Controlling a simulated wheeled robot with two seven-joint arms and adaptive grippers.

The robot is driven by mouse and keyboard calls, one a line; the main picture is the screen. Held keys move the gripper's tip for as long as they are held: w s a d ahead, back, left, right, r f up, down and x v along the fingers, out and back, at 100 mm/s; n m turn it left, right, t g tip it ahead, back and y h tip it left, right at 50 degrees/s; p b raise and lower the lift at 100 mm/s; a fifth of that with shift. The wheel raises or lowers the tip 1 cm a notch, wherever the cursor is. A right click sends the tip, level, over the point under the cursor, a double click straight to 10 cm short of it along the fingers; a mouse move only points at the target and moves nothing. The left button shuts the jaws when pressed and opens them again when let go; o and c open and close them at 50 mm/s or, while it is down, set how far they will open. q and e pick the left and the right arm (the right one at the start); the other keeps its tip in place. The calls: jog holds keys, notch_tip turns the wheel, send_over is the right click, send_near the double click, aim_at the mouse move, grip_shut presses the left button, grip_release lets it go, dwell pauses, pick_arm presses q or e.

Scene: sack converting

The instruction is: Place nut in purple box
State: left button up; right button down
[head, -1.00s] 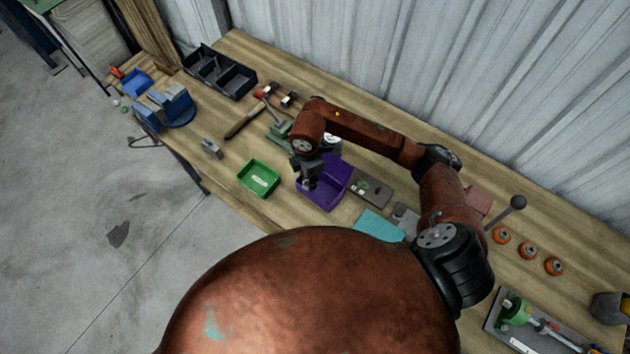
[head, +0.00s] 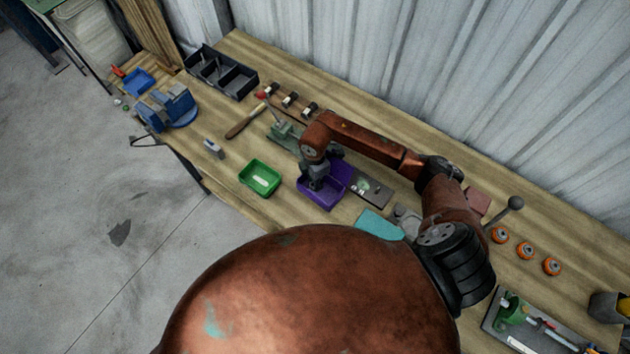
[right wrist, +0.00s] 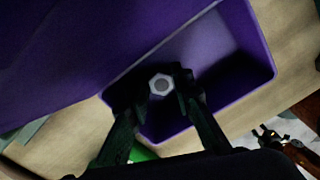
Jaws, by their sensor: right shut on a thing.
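The purple box (head: 326,199) stands on the workbench, near the middle of the head view. My right gripper (head: 316,186) points down into it. In the right wrist view, my right gripper (right wrist: 161,90) is shut on a pale hexagonal nut (right wrist: 161,84), held between the fingertips over the inside of the purple box (right wrist: 245,38). I cannot tell how far the nut is from the box floor. The nut is hidden in the head view. My left gripper is not in view.
A green box (head: 259,180) stands just left of the purple one. A grey plate (head: 372,190) and a teal item (head: 379,224) lie to its right. A green vise-like tool (head: 285,131) is behind. A black divided tray (head: 220,72) stands at the back left.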

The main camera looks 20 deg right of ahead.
jog(key=shift+f, duration=0.15)
jog(key=c, duration=2)
grip_release()
notch_tip(320, 180, up, 12)
jog(key=shift+r+b, duration=0.25)
jog(key=shift+b, duration=0.4)
